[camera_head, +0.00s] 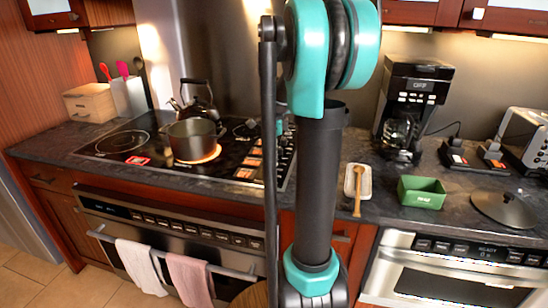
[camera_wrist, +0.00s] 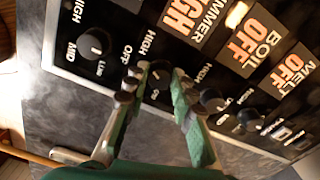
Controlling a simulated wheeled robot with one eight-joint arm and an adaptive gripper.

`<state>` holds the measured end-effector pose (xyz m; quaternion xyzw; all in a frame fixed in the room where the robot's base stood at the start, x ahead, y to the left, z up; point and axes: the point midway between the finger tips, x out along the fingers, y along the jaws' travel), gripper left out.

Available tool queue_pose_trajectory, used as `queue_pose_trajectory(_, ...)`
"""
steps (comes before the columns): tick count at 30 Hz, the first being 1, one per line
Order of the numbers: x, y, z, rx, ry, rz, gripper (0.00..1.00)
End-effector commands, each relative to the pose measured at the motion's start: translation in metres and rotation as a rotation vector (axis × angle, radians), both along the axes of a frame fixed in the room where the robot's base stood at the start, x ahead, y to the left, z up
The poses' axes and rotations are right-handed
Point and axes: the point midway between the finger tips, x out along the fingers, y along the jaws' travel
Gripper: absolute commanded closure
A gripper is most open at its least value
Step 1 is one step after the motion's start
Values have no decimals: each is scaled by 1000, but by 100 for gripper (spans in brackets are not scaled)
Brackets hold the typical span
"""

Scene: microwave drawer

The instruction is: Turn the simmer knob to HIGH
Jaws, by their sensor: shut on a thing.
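In the wrist view, my gripper (camera_wrist: 160,72) has its two green-and-black fingers closed around a small black knob (camera_wrist: 160,84). This knob lies in line with the SIMMER display (camera_wrist: 187,18), so I take it as the simmer knob. The display reads HIGH in orange letters. HIGH and OFF are printed around the knob; the fingers partly cover it, and its pointer is hard to make out. In the head view my arm hides most of the control strip and the gripper's contact with the knob.
Other knobs flank it in the wrist view: one on the left (camera_wrist: 95,42), two on the right (camera_wrist: 212,99). The BOIL display (camera_wrist: 248,45) and MELT display (camera_wrist: 290,72) read OFF. A pot (camera_head: 192,140) sits on a glowing burner; a kettle (camera_head: 197,100) stands behind it.

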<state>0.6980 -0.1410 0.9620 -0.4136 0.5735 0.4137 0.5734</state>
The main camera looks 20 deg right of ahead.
Motion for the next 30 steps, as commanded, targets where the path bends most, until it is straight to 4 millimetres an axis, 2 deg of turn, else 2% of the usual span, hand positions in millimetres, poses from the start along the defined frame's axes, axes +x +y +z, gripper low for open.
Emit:
queue_pose_trajectory(16, 1, 0, 0, -1, -2, -26, 100)
queue_pose_trajectory(17, 1, 0, 0, -1, -2, -26, 73)
queue_pose_trajectory(21, 1, 0, 0, 0, -1, -26, 56)
queue_pose_trajectory(30, 0, 0, 1, 0, 0, -25, 54)
